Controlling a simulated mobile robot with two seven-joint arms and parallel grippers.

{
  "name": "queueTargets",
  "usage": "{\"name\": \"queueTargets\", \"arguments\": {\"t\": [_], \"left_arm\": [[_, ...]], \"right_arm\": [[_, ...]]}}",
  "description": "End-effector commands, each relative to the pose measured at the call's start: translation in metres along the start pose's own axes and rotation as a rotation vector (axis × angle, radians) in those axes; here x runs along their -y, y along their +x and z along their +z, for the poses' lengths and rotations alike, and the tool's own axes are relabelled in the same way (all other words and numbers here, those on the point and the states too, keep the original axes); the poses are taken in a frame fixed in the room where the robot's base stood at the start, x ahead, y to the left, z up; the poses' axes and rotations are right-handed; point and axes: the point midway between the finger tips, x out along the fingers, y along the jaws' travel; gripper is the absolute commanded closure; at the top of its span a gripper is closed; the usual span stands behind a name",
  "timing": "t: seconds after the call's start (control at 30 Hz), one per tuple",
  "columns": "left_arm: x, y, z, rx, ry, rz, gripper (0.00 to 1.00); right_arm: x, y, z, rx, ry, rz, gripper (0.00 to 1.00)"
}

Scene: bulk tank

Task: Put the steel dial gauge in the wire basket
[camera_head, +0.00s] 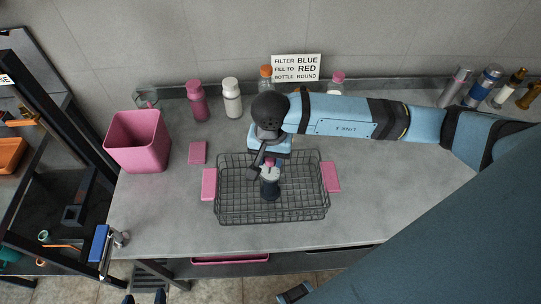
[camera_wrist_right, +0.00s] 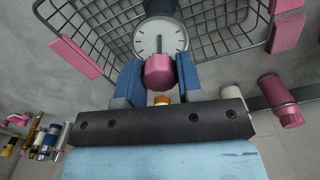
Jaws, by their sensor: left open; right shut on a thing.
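The steel dial gauge (camera_head: 270,185) shows in the head view within the outline of the wire basket (camera_head: 228,216), upright, with a pale dial and a dark lower body. My right gripper (camera_head: 271,162) is above it. In the right wrist view the round white dial (camera_wrist_right: 160,38) lies just beyond the blue fingers, which are shut on the gauge's pink knob (camera_wrist_right: 159,72). The basket's wire wall (camera_wrist_right: 92,50) surrounds that area. I cannot tell whether the gauge touches the basket floor. My left gripper (camera_head: 145,299) is open and empty, only its tips showing at the bottom edge.
A pink bin (camera_head: 137,142) and a pink block (camera_head: 198,153) stand left of the basket. Pink handles (camera_head: 331,177) sit at the basket's ends. Several bottles (camera_head: 232,98) line the back wall beside a sign (camera_head: 296,67). The counter right of the basket (camera_head: 400,185) is clear.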

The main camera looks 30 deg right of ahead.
Motion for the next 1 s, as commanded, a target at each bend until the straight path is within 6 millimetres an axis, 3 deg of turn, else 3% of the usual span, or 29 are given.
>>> {"name": "queueTargets", "arguments": {"t": [0.03, 0.07, 0.17, 0.57, 1.0], "left_arm": [[0.000, 0.002, 0.003, 0.000, 0.000, 0.000, 0.29], [0.000, 0.002, 0.002, 0.000, 0.000, 0.000, 0.29], [0.000, 0.001, 0.002, 0.001, 0.000, 0.000, 0.29], [0.000, -0.001, -0.001, 0.000, 0.001, 0.001, 0.29], [0.000, 0.009, 0.014, 0.002, 0.001, 0.001, 0.29]], "right_arm": [[0.000, 0.003, 0.000, -0.001, 0.000, 0.000, 1.00], [0.000, 0.002, 0.000, 0.000, 0.000, 0.000, 0.62], [0.000, 0.001, 0.000, 0.000, 0.000, 0.000, 0.41], [0.001, -0.006, -0.001, -0.001, 0.000, -0.002, 0.41], [0.001, -0.094, -0.001, -0.003, -0.001, -0.003, 0.41]]}}
